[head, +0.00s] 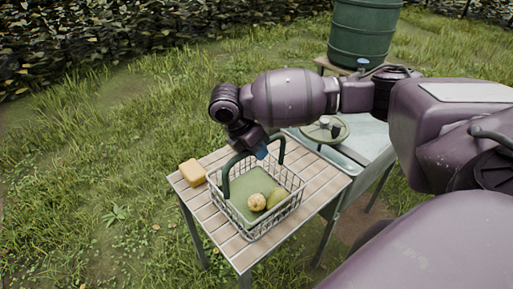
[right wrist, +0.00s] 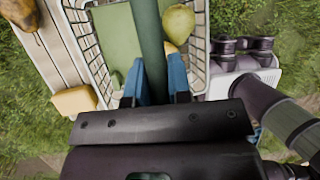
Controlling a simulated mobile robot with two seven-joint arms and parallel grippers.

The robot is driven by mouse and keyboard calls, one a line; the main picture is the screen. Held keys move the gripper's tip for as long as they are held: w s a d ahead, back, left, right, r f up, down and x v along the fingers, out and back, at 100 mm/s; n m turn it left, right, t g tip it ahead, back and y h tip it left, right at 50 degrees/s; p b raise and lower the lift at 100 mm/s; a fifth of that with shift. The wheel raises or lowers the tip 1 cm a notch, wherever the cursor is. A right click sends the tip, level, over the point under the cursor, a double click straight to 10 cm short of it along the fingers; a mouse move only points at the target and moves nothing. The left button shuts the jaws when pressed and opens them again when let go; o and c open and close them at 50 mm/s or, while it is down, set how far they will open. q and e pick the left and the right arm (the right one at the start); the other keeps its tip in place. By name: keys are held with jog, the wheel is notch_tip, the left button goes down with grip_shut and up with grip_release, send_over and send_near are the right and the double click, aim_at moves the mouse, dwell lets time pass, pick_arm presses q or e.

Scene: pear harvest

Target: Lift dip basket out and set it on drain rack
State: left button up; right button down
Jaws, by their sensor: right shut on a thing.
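The dip basket (head: 281,212) is a white wire basket with a green lining and a dark green arched handle (head: 226,176). It is over the slatted wooden drain rack (head: 199,203); I cannot tell whether its bottom touches the slats. Two pears (head: 277,197) lie inside it. My right gripper (head: 262,152) is above the basket, its blue fingers shut on the handle. In the right wrist view the fingers (right wrist: 158,78) close on either side of the handle bar (right wrist: 149,35). My left gripper is in neither view.
A yellow block (head: 192,172) sits on the rack's left corner, close to the basket. A metal basin (head: 365,137) with a round green lid (head: 325,129) adjoins the rack on the right. A green barrel (head: 362,30) stands behind. Grass surrounds everything.

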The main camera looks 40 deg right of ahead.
jog(key=c, duration=1)
grip_release()
jog(key=shift+d+f, duration=0.1)
jog(key=shift+f, duration=0.05)
jog(key=p+v, duration=0.1)
jog(key=v, duration=1)
jog(key=shift+s+f, duration=0.1)
